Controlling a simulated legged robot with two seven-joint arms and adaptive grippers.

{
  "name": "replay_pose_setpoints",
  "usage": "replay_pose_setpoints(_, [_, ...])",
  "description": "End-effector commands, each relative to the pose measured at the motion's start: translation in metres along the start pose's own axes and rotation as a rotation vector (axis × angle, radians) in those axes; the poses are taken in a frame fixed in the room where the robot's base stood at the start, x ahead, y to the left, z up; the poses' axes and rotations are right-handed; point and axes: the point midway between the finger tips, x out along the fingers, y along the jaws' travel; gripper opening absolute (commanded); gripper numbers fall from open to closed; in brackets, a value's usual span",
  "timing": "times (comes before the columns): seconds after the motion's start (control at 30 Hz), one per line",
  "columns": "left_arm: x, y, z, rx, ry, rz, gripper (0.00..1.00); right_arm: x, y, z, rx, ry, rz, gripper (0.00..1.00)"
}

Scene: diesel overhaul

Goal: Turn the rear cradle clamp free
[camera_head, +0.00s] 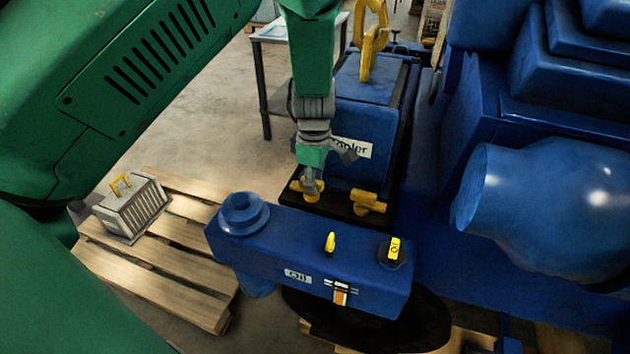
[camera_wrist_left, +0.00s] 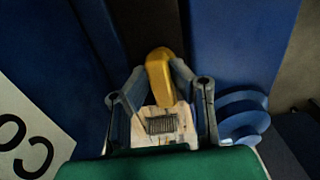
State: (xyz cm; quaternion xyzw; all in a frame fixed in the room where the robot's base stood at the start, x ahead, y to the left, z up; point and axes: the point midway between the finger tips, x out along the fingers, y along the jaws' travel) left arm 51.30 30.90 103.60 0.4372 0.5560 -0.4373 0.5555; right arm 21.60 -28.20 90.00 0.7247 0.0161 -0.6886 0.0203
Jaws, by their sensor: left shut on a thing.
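My left gripper (camera_head: 311,180) reaches down from the top in the head view, in front of the blue cooler block (camera_head: 352,105). It is shut on a yellow cradle clamp (camera_head: 298,187), the left one of two at the foot of the block. In the left wrist view this yellow clamp (camera_wrist_left: 160,72) shows between the fingertips of the left gripper (camera_wrist_left: 161,73). The fingers hide part of it in the head view. A second yellow clamp (camera_head: 368,202) sits to its right, untouched. I cannot tell front from rear by any marking. My right gripper is not in view.
A blue oil module (camera_head: 270,250) with yellow levers stands close in front of the clamps. A large blue engine (camera_head: 560,190) fills the right. A yellow lifting hook (camera_head: 371,40) hangs at the block's top. A wooden pallet (camera_head: 180,295) carries a grey box (camera_head: 133,212).

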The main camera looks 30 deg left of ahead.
Motion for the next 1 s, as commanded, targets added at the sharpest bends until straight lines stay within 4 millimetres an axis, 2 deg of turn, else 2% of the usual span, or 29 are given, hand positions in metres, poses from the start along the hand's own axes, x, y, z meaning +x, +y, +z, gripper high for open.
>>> replay_pose_setpoints(0.17, [-0.001,0.002,0.000,0.001,0.000,0.006,0.00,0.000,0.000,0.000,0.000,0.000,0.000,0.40])
replay_pose_setpoints(0.2, [-0.001,0.002,0.000,0.001,0.000,0.006,0.32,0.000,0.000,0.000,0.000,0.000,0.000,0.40])
replay_pose_setpoints(0.23, [-0.001,0.002,0.000,0.001,0.000,0.006,0.38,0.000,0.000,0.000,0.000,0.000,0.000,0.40])
replay_pose_setpoints(0.53, [-0.002,0.000,0.000,0.002,-0.001,0.003,0.38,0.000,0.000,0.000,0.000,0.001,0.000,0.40])
replay_pose_setpoints(0.67, [-0.011,0.001,0.000,0.002,0.000,0.006,0.38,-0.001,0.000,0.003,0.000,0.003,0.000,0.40])
replay_pose_setpoints(0.77, [-0.027,0.001,0.000,0.003,0.000,0.006,0.38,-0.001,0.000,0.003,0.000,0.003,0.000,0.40])
replay_pose_setpoints(1.0, [-0.079,0.003,0.001,0.003,0.001,0.006,0.38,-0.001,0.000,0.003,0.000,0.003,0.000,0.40])
